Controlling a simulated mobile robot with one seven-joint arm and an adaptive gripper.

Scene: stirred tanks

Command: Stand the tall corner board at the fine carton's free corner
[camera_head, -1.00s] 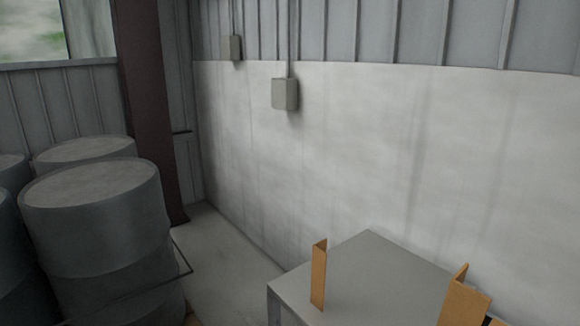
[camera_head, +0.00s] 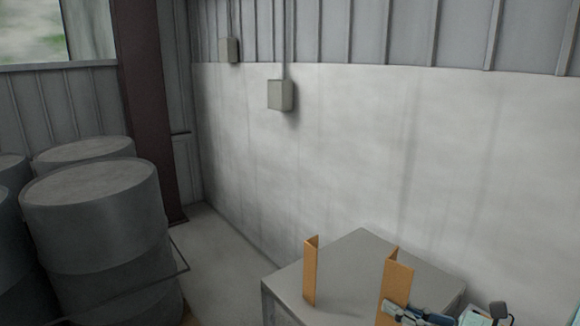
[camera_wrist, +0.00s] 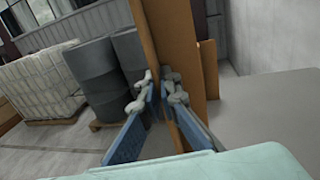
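A tan, L-shaped corner board (camera_head: 397,281) is upright in my gripper (camera_head: 390,309), near the right part of the grey box top. In the wrist view the board (camera_wrist: 166,38) runs between the two blue fingers of my gripper (camera_wrist: 160,86), which close on it from both sides. Its lower end is hidden in the head view. A second tan corner board (camera_head: 311,272) stands upright on the grey box near its left side; it also shows behind the held board in the wrist view (camera_wrist: 208,70). I cannot make out a carton.
The grey box (camera_head: 352,265) has bare top between and behind the boards. A pale wall (camera_head: 400,160) stands close behind it. Grey drums (camera_head: 95,230) stand at the left. The wrist view shows a pallet of pale stacked goods (camera_wrist: 42,85) beyond.

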